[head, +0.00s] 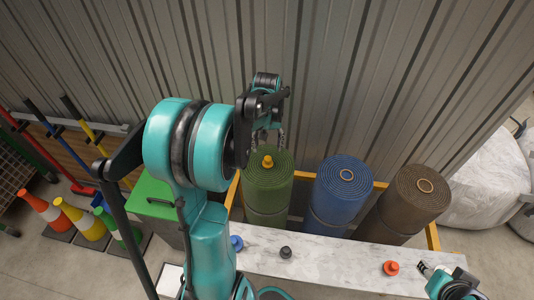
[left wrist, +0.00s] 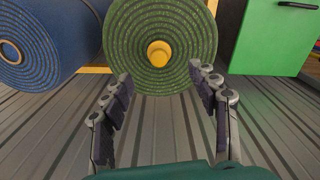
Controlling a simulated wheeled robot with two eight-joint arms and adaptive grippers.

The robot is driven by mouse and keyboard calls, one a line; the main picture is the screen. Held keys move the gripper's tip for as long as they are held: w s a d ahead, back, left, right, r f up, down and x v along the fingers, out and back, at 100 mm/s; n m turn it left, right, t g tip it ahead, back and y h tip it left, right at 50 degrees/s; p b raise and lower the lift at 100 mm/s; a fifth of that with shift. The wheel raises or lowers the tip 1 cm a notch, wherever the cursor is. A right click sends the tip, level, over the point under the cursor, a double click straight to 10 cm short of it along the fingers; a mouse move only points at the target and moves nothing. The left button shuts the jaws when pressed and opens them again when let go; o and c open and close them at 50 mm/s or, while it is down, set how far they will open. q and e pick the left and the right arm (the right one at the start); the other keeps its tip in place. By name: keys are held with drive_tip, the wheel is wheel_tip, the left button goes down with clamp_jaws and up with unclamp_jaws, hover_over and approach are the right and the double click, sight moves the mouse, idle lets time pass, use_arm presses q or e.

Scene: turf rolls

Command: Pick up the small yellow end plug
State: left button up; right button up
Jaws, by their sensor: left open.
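The small yellow end plug (head: 267,161) sits in the centre of the top end of the green turf roll (head: 266,190). The left wrist view shows the plug (left wrist: 159,53) face-on in the middle of the green spiral (left wrist: 125,40). My left gripper (head: 268,138) is above that roll. Its two fingers (left wrist: 160,78) are spread apart and empty, one to each side of the plug's line and apart from it. My right gripper (head: 427,269) is low at the right, near the pale bench; its finger opening is too small to tell.
A blue roll (head: 341,195) and a brown roll (head: 405,205) stand right of the green one. A blue plug (head: 236,243), a dark plug (head: 285,252) and an orange plug (head: 391,268) sit on the pale bench (head: 335,262). A ribbed metal wall (head: 350,70) rises behind.

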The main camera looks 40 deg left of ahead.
sight(268, 158)
use_arm(q)
drive_tip(key=shift+w+a, duration=0.3)
drive_tip(key=shift+a, duration=0.1)
drive_tip(key=shift+f, duration=0.35)
drive_tip(key=f, duration=0.2)
drive_tip(key=f+b, duration=0.1)
drive_tip(key=f, duration=0.1)
drive_tip(key=d+f+b, duration=0.1)
drive_tip(key=f, duration=0.2)
drive_tip(key=shift+s, duration=0.25)
drive_tip(key=c, duration=1.2)
